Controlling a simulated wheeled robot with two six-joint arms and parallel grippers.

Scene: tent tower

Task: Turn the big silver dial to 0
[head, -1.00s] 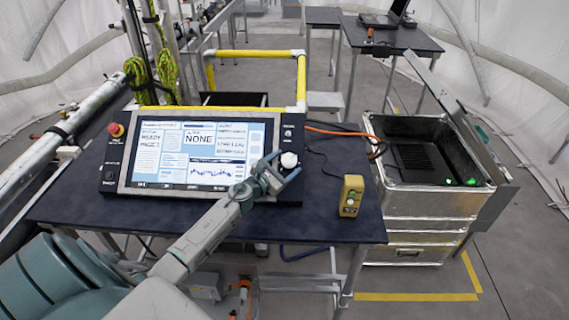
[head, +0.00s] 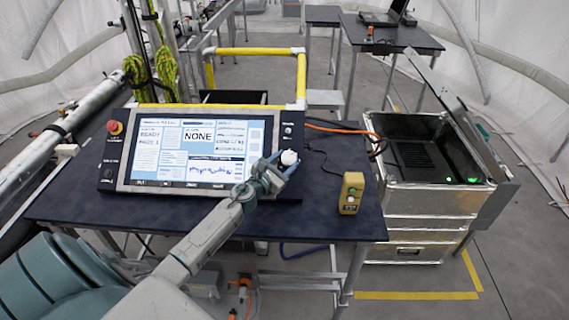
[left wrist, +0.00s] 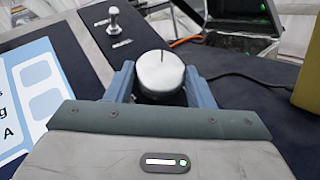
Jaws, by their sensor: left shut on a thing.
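The big silver dial (head: 288,158) is at the right end of the control panel (head: 284,190), beside its lit screen. In the left wrist view the dial (left wrist: 160,74) shows a round pale top with a thin dark line near its far edge. My left gripper (head: 278,166) is shut on the dial, with one blue-grey finger on each side of it. In the left wrist view the fingers of the left gripper (left wrist: 160,88) flank the dial. The dial's lower side is hidden behind the gripper. My right gripper is not in view.
A yellow control box (head: 351,193) stands on the dark table (head: 330,222) right of the panel. A small toggle switch (left wrist: 114,20) is beyond the dial. A red stop button (head: 115,128) is at the panel's left. An open metal case (head: 420,200) stands right of the table.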

